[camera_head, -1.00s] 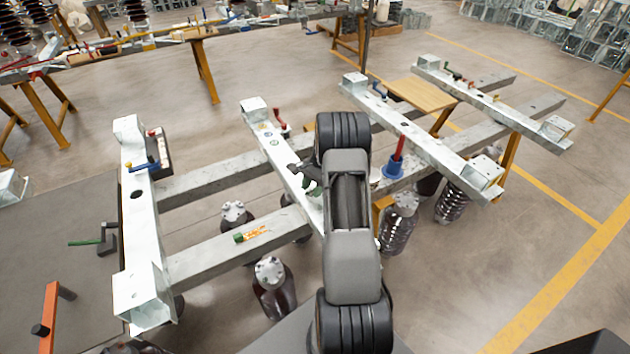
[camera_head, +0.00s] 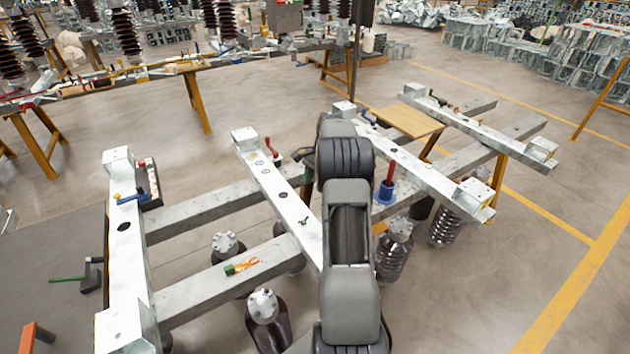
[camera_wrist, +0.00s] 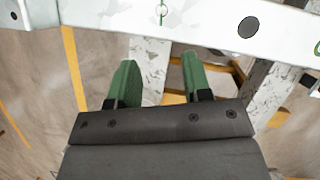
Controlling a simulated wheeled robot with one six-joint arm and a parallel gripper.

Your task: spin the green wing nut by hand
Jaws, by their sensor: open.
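A small green piece that looks like the wing nut (camera_head: 303,221) sits on top of the second white beam from the left (camera_head: 275,185), just left of my arm in the head view. My gripper (camera_wrist: 160,82) shows in the wrist view with two green fingers spread apart and nothing between them. Beyond the fingertips is a white beam (camera_wrist: 200,18) with a round dark hole and a thin green mark; I cannot tell whether that mark is the wing nut. In the head view my arm hides most of my gripper.
A green-ended piece (camera_head: 240,266) lies on the grey cross beam (camera_head: 215,280). A red-handled tool with a blue base (camera_head: 386,185) stands to the right of my arm. Dark insulators (camera_head: 268,315) stand below the beams. A wooden board (camera_head: 410,120) lies further back. Open floor lies at the right.

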